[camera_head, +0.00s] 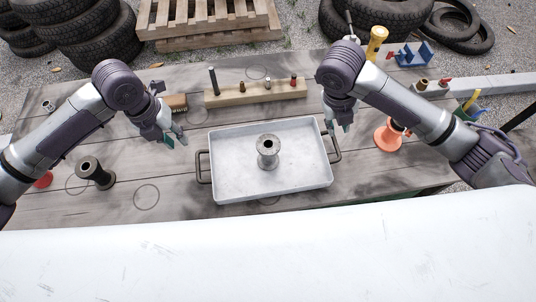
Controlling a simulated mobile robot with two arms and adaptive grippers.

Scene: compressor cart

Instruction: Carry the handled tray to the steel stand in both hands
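The handled tray (230,180) is a shallow, light grey metal tray on the wooden table. It has a dark handle at each short side, the left one (202,168) and the right one (336,148). A grey metal spool (267,152) stands upright in it. My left gripper (176,139) is open and empty, up and left of the left handle. My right gripper (338,124) is open and empty, just above the right handle in the picture; I cannot tell whether it touches. I cannot clearly make out the steel stand.
The worn table (105,205) also bears a dark spool (95,173), a wooden peg block (255,93), an orange spool (388,136) and a blue rack (413,55). A white surface (270,260) fills the near foreground. Tyres (80,35) and a pallet (208,20) lie behind.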

